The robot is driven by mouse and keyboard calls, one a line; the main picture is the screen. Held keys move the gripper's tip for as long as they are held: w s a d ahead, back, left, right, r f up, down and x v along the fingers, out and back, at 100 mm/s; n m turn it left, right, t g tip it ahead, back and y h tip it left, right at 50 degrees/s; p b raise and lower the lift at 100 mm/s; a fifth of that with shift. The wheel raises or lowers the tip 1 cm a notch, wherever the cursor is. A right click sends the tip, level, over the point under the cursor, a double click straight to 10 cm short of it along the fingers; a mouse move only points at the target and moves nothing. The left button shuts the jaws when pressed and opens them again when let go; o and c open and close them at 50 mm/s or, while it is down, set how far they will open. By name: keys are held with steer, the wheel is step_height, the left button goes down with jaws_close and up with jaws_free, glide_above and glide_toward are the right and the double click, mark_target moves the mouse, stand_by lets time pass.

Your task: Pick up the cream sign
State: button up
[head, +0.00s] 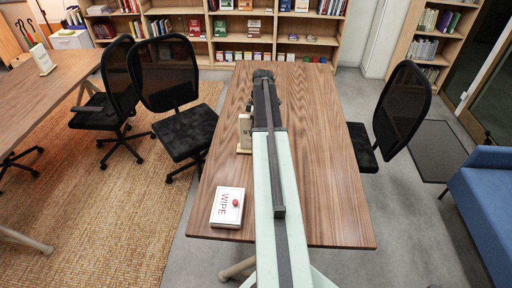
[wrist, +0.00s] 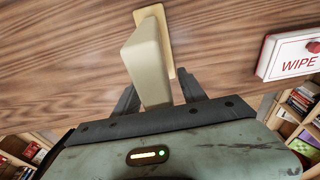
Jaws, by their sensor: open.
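The cream sign (wrist: 147,62) stands on a flat cream base on the wooden table, in the middle of the wrist view. In the head view, the sign (head: 244,131) shows just left of my arm, which hides part of it; dark lettering is partly visible. My gripper (wrist: 158,90) is open, with one dark finger on each side of the sign's near part. I cannot tell whether either finger touches it. In the head view, my gripper (head: 263,76) is a dark shape at the far end of the arm, and its fingers are not clear.
Another cream sign (head: 42,60) stands on the left table (head: 40,95). Black chairs (head: 180,105) flank the near table. Bookshelves (head: 300,30) line the back. The table's right side is clear.

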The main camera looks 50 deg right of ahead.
steer(key=shift+r, duration=0.15)
jaws_close()
stand_by(1.2)
